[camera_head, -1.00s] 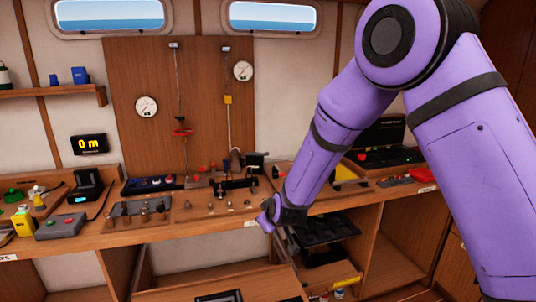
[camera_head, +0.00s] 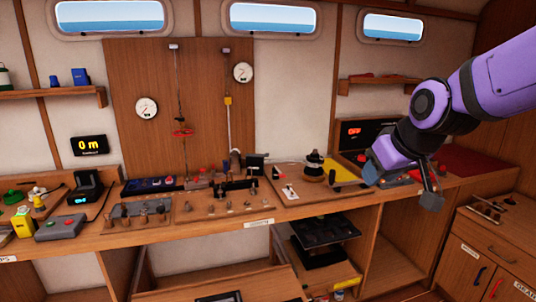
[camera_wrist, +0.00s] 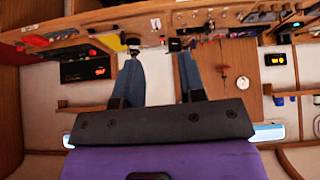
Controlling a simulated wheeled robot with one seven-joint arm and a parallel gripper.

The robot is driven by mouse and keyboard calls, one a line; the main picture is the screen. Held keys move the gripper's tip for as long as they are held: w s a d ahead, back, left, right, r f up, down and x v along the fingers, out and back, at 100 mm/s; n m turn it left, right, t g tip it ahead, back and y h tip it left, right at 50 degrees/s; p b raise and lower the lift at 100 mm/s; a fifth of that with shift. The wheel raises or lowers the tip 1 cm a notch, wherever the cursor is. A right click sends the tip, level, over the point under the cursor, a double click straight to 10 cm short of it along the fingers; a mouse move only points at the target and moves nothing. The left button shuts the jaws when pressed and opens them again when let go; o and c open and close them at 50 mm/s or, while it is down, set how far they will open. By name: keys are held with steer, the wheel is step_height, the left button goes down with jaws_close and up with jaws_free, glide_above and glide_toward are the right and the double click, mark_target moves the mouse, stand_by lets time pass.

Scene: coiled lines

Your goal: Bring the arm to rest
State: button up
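My purple arm (camera_head: 490,85) reaches in from the right edge of the head view. It is bent at a dark elbow, with its end in front of the right part of the bench. My gripper (camera_head: 402,185) hangs in the air by the bench's front edge. In the wrist view my gripper (camera_wrist: 159,55) shows two blue-grey fingers standing well apart, with nothing between them. The wrist view looks upside down over the bench and wall.
A wooden bench (camera_head: 225,228) with instruments runs along the wall. A winch-like device (camera_head: 314,165) and a display reading OFF (camera_head: 354,130) stand near my gripper. A drawer cabinet (camera_head: 475,265) is at lower right. Open shelves (camera_head: 325,255) lie below the bench.

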steer(key=s+d+r+m+h, duration=0.1)
steer(key=s+d, duration=0.3)
steer(key=s, duration=0.5)
steer(key=s+d+r+m+g+h, duration=0.1)
steer(key=s+d, duration=0.3)
steer(key=s, duration=0.5)
steer(key=shift+s+d+m+g, duration=0.25)
steer(key=shift+s+m+g, duration=0.1)
steer(key=shift+m, duration=0.55)
